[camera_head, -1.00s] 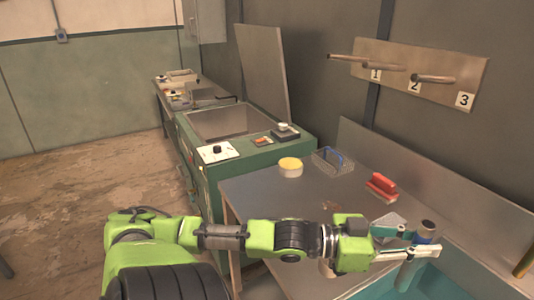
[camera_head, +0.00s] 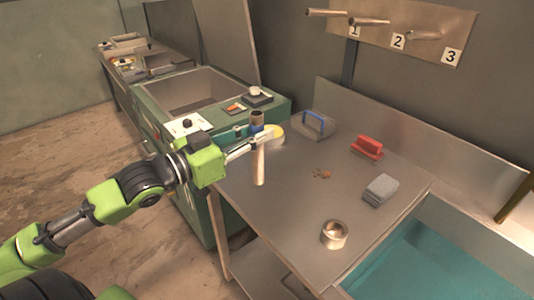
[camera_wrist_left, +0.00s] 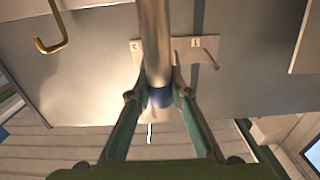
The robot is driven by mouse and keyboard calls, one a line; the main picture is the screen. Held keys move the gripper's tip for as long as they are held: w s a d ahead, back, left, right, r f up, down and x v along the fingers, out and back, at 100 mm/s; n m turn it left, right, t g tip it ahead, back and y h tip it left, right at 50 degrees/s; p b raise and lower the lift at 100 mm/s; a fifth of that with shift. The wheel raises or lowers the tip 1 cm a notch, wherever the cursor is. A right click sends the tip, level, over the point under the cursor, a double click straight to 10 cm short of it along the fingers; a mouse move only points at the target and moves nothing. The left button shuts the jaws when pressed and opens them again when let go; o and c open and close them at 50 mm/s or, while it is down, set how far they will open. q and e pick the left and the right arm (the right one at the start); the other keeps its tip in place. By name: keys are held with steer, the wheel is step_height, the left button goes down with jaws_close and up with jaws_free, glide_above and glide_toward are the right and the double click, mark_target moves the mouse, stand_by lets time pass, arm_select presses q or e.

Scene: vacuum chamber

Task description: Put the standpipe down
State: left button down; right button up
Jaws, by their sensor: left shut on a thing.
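The standpipe (camera_head: 259,166) is an upright, tan metal tube with a blue band and a dark top end. My left gripper (camera_head: 258,139) is shut on it around its upper part, near the blue band. It hangs over or stands on the left part of the steel table (camera_head: 290,200); I cannot tell whether its lower end touches the top. In the left wrist view, the standpipe (camera_wrist_left: 154,45) runs up between the fingers of the gripper (camera_wrist_left: 158,95), with the blue band between the fingertips. My right gripper is not in view.
A yellow round thing (camera_head: 276,131) sits just behind the standpipe. A teal basin (camera_head: 440,255) is at right. The table's middle is mostly clear.

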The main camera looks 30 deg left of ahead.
arm_select(q)
steer(key=w+a+f, duration=0.8)
steer(key=f, duration=0.4)
steer(key=shift+w+a+f, duration=0.15)
steer(key=shift+w+a, duration=0.2)
steer(key=shift+a, duration=0.05)
steer(key=shift+f+b, duration=0.2)
steer(key=shift+b, duration=0.1)
steer(key=c, duration=1.8)
jaws_free()
steer(key=shift+c, duration=0.2)
steer(key=shift+r, duration=0.2)
